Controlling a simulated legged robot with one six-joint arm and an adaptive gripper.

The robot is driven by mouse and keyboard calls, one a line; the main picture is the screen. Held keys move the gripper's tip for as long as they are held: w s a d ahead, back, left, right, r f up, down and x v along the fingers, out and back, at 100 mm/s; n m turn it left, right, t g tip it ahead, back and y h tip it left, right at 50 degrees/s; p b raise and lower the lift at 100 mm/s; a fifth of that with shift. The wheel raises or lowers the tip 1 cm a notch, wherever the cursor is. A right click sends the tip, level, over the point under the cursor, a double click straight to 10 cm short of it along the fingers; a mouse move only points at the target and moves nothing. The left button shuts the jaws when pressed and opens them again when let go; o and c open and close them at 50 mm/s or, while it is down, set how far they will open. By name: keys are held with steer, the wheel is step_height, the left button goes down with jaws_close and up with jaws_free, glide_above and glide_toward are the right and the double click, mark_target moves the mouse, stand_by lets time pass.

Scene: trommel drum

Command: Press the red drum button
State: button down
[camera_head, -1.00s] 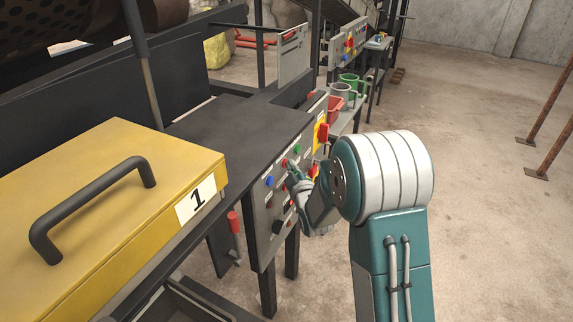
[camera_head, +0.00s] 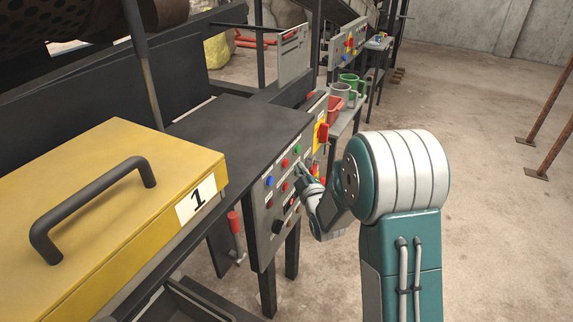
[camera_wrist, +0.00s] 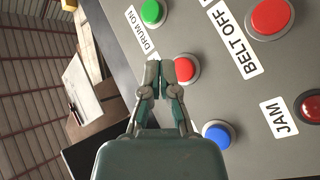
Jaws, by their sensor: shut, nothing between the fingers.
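The grey control panel (camera_head: 262,218) stands at the centre of the head view. A small red button (camera_wrist: 187,68) lies between a green button (camera_wrist: 153,12) and a blue button (camera_wrist: 216,134) in the wrist view. A "DRUM ON" label is beside the green one. This red button also shows in the head view (camera_head: 285,163). My gripper (camera_wrist: 166,69) is shut and empty, its fingertips overlapping the red button's edge in the wrist view. In the head view my gripper (camera_head: 301,168) is right of that button. I cannot tell whether they touch.
A larger red button (camera_wrist: 270,15) by "BELT OFF" and another red button (camera_wrist: 313,105) by "JAM" are close by. A yellow box (camera_head: 100,190) with a black handle stands left. A red-handled lever (camera_head: 233,222) is below. Open floor lies right.

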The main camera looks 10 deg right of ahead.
steer(key=s+d, duration=0.2)
steer(key=d, duration=0.1)
steer(key=shift+s+d, duration=0.15)
stand_by(0.6)
steer(key=s+r+m+g+h, duration=0.3)
steer(key=s+r+m+g, duration=0.3)
steer(key=s+r, duration=0.35)
steer(key=s+a+m+g, duration=0.1)
steer(key=s+m+g, duration=0.4)
steer(key=s, duration=2)
steer(key=shift+s+a+r+g, duration=0.2)
steer(key=shift+a+g, duration=0.1)
steer(key=shift+g, duration=0.7)
